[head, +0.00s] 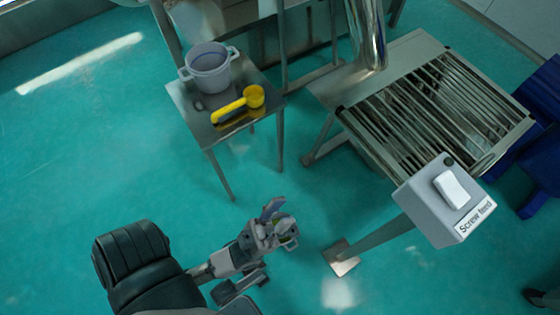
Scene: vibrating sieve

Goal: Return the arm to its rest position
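My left gripper (283,222) is at the lower middle of the head view, its arm coming in from the left. It is over bare floor, in front of the small metal table and to the left of the screw feed box. Its fingers look spread apart, and I see nothing held between them. My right gripper is not in view; a small dark shape at the lower right edge is too cut off to tell.
A small metal table (189,105) holds a grey two-handled pot (209,72) and a yellow scoop (237,104). A grey screw feed box (437,205) stands on a post at right, before the slatted sieve (430,110). Blue bins (541,90) are far right. Floor at left is clear.

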